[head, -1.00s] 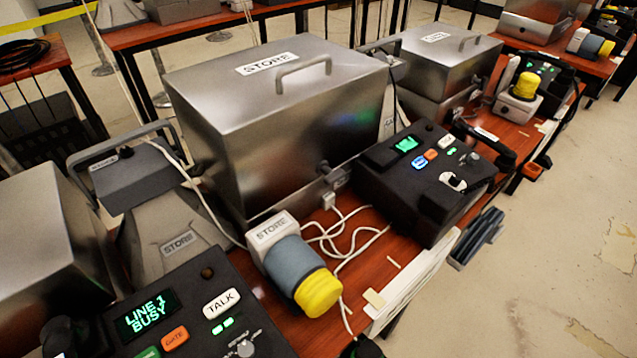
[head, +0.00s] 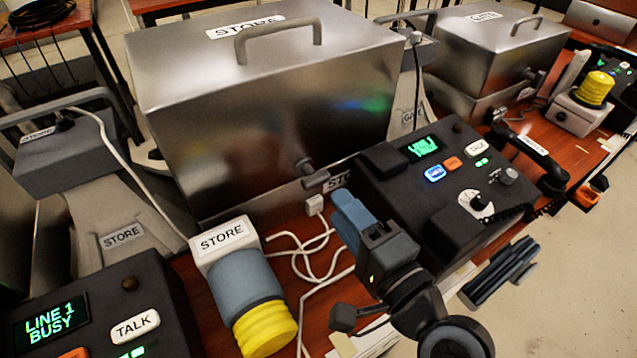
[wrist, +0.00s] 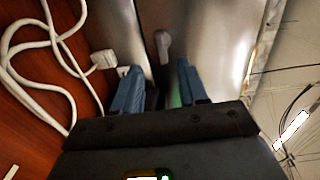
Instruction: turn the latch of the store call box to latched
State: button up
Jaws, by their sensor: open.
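The store call box (head: 255,115) is a large closed metal box with a top handle and a STORE label on its lid. Its latch (head: 315,178) is a small grey lever on a round pivot low on the front face, pointing to the right and slightly down in the head view. In the wrist view the latch (wrist: 162,45) lies ahead, between the lines of the two blue fingers. My gripper (head: 347,208) is open and empty, in front of and a little below the latch. The fingers also show in the wrist view (wrist: 156,78), apart from the latch.
A black phone console (head: 400,185) stands right of my gripper. A white plug (head: 314,205) with loose cable lies below the latch. Another metal box (head: 490,50) is behind right.

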aim_at(320, 185)
jog(key=shift+p+x, duration=0.6)
jog(key=shift+x, duration=3.4)
jog(key=shift+a+r, duration=0.1)
jog(key=shift+c, duration=0.3)
grip_shut()
